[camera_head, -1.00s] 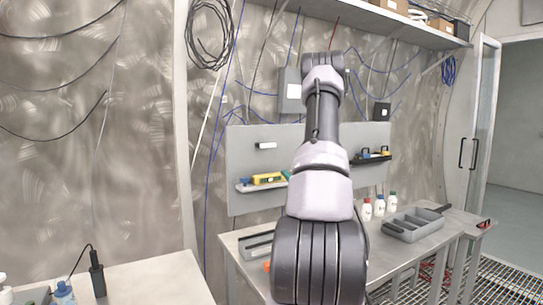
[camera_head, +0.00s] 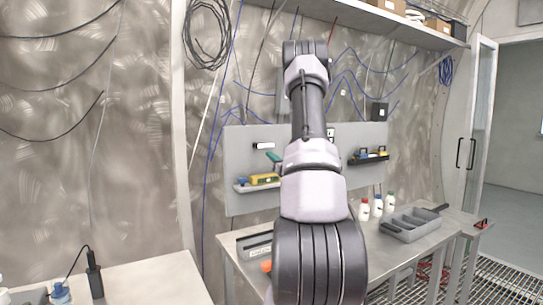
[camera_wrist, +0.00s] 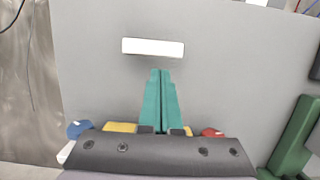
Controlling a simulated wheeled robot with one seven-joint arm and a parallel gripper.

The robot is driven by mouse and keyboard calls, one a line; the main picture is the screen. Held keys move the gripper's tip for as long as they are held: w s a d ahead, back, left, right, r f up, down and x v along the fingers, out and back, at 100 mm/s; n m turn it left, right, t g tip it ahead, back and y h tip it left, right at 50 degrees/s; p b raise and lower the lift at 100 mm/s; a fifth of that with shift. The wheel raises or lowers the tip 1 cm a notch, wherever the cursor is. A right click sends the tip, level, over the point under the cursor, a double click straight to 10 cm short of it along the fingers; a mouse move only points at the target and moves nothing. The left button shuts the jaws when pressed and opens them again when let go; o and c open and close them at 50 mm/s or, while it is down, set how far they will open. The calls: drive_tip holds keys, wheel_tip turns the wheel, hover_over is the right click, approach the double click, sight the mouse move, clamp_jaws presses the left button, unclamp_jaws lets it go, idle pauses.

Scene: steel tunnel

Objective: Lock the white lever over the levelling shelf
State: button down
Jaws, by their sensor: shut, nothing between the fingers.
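The white lever (camera_head: 264,146) lies near level on the grey panel, above the left shelf (camera_head: 242,188) that carries a yellow level (camera_head: 264,179). In the wrist view the lever (camera_wrist: 153,48) is a white bar, its right end slightly lower. My gripper (camera_wrist: 160,73) has teal fingers pressed together and empty. Their tips point at the panel just below the lever, seemingly apart from it; the depth gap is unclear. My gripper (camera_head: 271,154) also shows in the head view, below the lever's right part. My gripper's body hides most of the shelf in the wrist view.
A second shelf (camera_head: 369,160) with tools hangs on the panel (camera_head: 240,150) at right. Below, a steel bench (camera_head: 385,262) holds white bottles (camera_head: 377,205) and a grey tray (camera_head: 412,224). Blue (camera_wrist: 78,129) and red (camera_wrist: 212,132) items show beside my gripper. The panel above the lever is clear.

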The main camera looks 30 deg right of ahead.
drive_tip(key=shift+r, duration=0.4)
